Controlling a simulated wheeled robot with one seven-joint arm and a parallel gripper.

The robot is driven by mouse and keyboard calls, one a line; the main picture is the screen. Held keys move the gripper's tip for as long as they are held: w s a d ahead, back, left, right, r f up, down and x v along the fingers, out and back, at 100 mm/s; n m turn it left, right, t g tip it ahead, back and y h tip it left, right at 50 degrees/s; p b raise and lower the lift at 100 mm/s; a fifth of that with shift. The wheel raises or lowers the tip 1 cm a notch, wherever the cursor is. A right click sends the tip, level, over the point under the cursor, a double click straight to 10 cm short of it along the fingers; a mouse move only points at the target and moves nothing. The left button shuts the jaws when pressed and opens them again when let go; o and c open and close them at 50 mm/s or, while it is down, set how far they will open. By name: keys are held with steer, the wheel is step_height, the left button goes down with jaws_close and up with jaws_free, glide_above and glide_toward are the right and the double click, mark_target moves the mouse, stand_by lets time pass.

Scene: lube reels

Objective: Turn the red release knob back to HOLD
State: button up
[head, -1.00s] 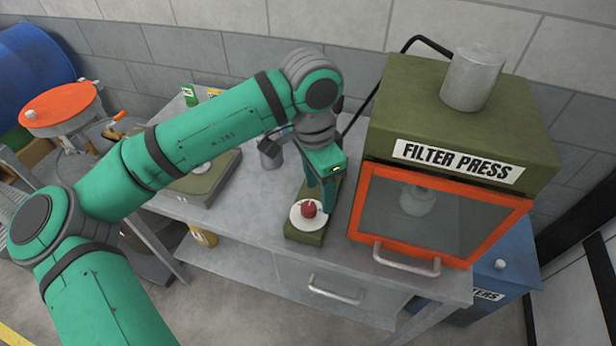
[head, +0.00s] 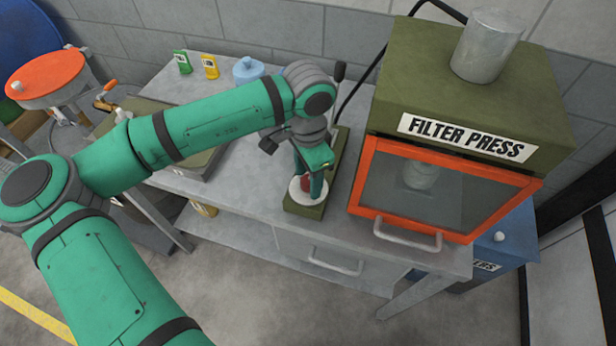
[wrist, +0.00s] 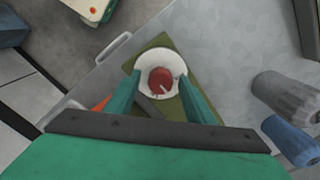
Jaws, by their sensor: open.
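The red release knob (wrist: 160,80) sits on a round white dial (wrist: 149,62) on an olive base (wrist: 184,120). It has a pale pointer line running toward the lower right in the wrist view. In the head view the red knob (head: 306,184) shows only partly between my fingers, over the white dial (head: 296,196). My gripper (head: 308,190) is open, pointing down, with a finger on each side of the knob. In the wrist view my gripper (wrist: 162,92) has its fingers apart around the dial area; contact with the knob cannot be told. No HOLD lettering is readable.
The filter press (head: 455,150), with an orange-framed door and handle, stands close to the right of the knob base. A scale-like olive unit (head: 180,165) lies left on the bench. Small green (head: 181,62) and yellow (head: 209,66) packs stand at the back.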

steer(key=shift+f, duration=0.4)
steer(key=shift+c, duration=0.7)
steer(key=c, duration=0.9)
steer(key=shift+n, duration=0.3)
steer(key=n, duration=0.8)
steer(key=shift+n, duration=0.3)
